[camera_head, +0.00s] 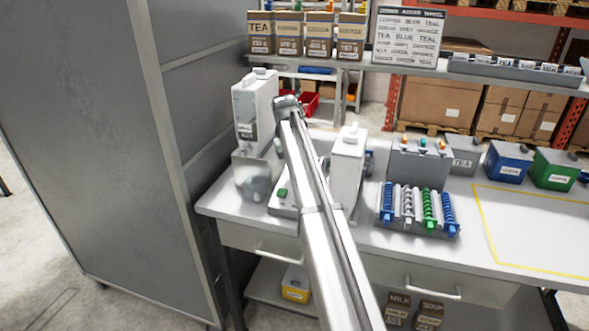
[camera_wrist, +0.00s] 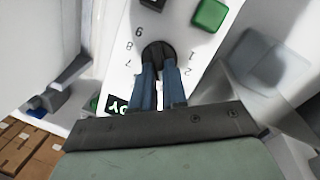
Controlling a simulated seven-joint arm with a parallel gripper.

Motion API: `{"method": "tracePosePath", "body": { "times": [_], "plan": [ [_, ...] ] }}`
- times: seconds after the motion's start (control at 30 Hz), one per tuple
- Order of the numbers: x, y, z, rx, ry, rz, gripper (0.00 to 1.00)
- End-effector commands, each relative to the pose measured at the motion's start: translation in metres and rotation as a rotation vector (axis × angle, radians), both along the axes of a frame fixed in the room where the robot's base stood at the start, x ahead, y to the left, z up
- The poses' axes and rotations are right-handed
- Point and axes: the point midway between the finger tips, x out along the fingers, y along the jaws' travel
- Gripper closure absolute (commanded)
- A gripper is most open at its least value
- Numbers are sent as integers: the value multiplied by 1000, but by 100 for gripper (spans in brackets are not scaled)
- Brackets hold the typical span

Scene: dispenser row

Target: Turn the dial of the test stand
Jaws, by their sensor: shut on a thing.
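The test stand is a white panel (camera_wrist: 185,45) with printed numbers, seen close in the wrist view. Its round black dial (camera_wrist: 158,50) sits at the middle, with numbers around it. My gripper (camera_wrist: 158,68) has its two blue fingers closed on the dial, which partly hides it. A square green button (camera_wrist: 209,15) is up and right of the dial. Another black part (camera_wrist: 153,3) is cut off at the top edge. In the head view a low white panel with a green button (camera_head: 283,192) shows beside my arm, which hides the dial and my gripper.
A tall white dispenser (camera_head: 244,105) with a clear bin stands left, another white dispenser (camera_head: 347,165) right of my arm. A grey unit with coloured coils (camera_head: 418,205) and blue (camera_head: 507,162) and green (camera_head: 554,170) boxes stand further right. The yellow-outlined bench area (camera_head: 540,230) is clear.

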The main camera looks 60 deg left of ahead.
Motion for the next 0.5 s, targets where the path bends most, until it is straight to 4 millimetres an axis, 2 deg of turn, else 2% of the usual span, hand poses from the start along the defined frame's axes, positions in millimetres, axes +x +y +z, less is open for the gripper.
{"method": "tracePosePath", "body": {
  "times": [0.5],
  "plan": [
    [1, 0, 0, 13, 10, -64, 100]
  ]
}}
